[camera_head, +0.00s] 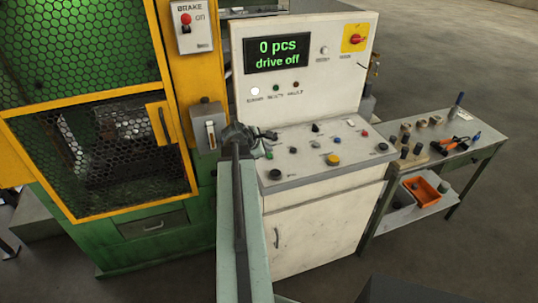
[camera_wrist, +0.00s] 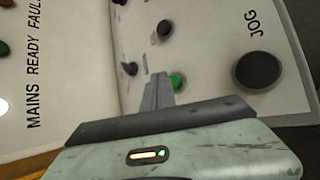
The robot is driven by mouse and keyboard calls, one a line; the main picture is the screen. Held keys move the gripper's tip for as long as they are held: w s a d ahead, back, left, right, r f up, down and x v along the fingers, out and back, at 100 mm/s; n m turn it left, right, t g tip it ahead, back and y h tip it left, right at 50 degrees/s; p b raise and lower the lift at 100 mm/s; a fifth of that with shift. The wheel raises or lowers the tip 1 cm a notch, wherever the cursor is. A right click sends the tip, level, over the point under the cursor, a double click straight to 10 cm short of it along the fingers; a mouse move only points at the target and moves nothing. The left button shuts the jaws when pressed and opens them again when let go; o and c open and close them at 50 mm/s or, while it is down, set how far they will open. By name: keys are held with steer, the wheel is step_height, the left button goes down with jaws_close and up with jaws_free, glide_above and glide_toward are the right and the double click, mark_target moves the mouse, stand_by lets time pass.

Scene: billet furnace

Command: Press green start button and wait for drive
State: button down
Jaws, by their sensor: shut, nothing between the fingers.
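The white control cabinet (camera_head: 312,232) has a sloping panel with several buttons. Its display (camera_head: 276,56) reads "0 pcs" and "drive off" in green. The green button (camera_head: 268,155) is at the panel's left, partly hidden beneath my gripper (camera_head: 270,136). In the wrist view the green button (camera_wrist: 177,81) shows just right of the tips of my shut, empty gripper (camera_wrist: 158,78). The tips look very close to it, but I cannot tell whether they touch. A large black button (camera_wrist: 257,70) marked JOG is farther right.
Below the display, the white lamp (camera_head: 255,91) is lit; the green (camera_head: 276,88) and red (camera_head: 296,84) lamps look dark. A brake box (camera_head: 192,27) and a grey lever box (camera_head: 209,126) are at the left, by the caged green machine. A tool bench (camera_head: 462,150) stands right.

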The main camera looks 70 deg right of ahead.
steer(key=shift+f, duration=0.1)
stand_by(0.3)
steer(key=shift+f+b, duration=0.35)
steer(key=shift+b, duration=0.1)
steer(key=shift+f+b, duration=0.4)
steer(key=shift+b, duration=0.05)
stand_by(0.4)
steer(key=shift+r, duration=0.1)
steer(key=shift+r+p, duration=0.75)
steer(key=shift+p, duration=0.15)
steer(key=shift+r, duration=0.1)
step_height(320, 180, up, 5)
steer(key=p, duration=0.5)
stand_by(0.4)
